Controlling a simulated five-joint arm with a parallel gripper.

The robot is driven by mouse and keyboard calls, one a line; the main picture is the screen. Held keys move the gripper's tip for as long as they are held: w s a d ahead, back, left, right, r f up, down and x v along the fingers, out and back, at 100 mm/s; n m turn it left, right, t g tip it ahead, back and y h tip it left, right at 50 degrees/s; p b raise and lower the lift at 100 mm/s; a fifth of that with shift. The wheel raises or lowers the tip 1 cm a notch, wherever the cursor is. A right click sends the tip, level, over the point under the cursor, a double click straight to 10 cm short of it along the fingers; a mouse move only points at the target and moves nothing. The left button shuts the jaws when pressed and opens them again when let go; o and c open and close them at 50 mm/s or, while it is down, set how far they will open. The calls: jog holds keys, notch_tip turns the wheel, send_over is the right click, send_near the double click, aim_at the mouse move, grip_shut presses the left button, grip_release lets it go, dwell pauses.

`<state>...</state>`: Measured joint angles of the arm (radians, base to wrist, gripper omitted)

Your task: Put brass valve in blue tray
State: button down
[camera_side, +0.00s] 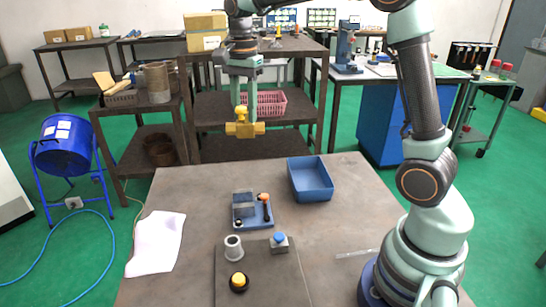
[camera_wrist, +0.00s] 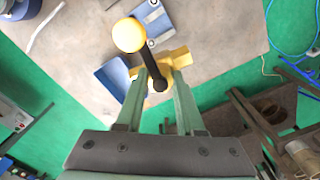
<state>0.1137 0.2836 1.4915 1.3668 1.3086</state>
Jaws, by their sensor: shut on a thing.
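The brass valve (camera_side: 245,129) is a yellow body with a rounded yellow part on top. My gripper (camera_side: 243,112) points down and is shut on it, holding it high in the air, clear of the table. In the wrist view the brass valve (camera_wrist: 180,58) shows between the fingers of my gripper (camera_wrist: 160,72), with a black stem and a round yellow knob in front of it. The blue tray (camera_side: 310,180) stands on the table's far right part, below and to the right of the valve, and looks empty. The blue tray (camera_wrist: 112,75) is partly hidden in the wrist view.
A small blue holder (camera_side: 255,220) with a grey block and an orange-tipped tool stands left of the tray. Nearer are a grey cylinder (camera_side: 233,248), a blue-topped block (camera_side: 279,243) and a yellow button (camera_side: 238,281). White paper (camera_side: 157,243) lies left. Shelves (camera_side: 250,147) stand behind.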

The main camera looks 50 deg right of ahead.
jog(key=s+d, duration=0.3)
jog(key=d, duration=0.9)
jog(key=n, duration=0.1)
send_over(306, 179)
notch_tip(306, 179, down, 16)
jog(key=shift+w+d+f, duration=0.1)
jog(key=shift+f, duration=2.25)
jog(key=c, duration=0.5)
grip_release()
jog(key=shift+f, duration=0.15)
